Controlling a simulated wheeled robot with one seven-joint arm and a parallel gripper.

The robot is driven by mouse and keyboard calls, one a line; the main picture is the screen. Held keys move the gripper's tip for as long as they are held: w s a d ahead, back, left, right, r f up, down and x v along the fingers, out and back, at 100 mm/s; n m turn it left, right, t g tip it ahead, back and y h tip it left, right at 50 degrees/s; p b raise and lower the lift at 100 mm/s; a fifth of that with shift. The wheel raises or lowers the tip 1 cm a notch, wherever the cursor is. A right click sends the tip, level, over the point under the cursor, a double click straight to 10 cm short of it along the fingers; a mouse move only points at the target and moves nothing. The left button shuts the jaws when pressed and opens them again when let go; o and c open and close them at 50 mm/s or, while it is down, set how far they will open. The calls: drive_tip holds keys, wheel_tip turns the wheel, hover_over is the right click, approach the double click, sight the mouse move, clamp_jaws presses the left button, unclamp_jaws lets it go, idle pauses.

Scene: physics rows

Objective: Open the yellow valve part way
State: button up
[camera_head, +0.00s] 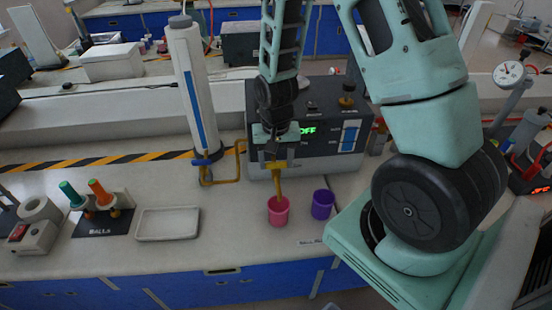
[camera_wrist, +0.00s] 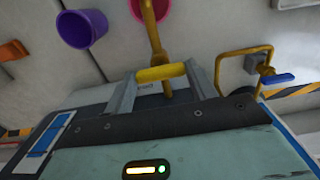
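The yellow valve (camera_wrist: 160,73) shows in the wrist view as a short yellow bar on a yellow pipe. My gripper (camera_wrist: 160,80) has one finger at each end of this bar, and the bar fills the gap between them. In the head view my gripper (camera_head: 278,163) points down in front of the grey machine (camera_head: 318,138), whose green display reads OFF. The yellow spout (camera_head: 279,187) runs down over the pink cup (camera_head: 278,212). The fingers mostly hide the valve in the head view.
A purple cup (camera_head: 322,204) stands right of the pink one. A white column (camera_head: 193,90) with a blue-handled valve (camera_head: 203,160) stands left of my gripper. A shallow tray (camera_head: 167,223) and a rack (camera_head: 103,213) with green and orange pieces lie further left.

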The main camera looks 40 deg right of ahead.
sight(276, 163)
drive_tip(key=shift+n, duration=0.3)
drive_tip(key=n, duration=0.4)
drive_tip(key=shift+n, duration=2.1)
drive_tip(key=o, duration=1)
drive_tip(key=shift+r, duration=0.15)
wheel_tip(276, 163, up, 17)
drive_tip(key=shift+r, duration=0.1)
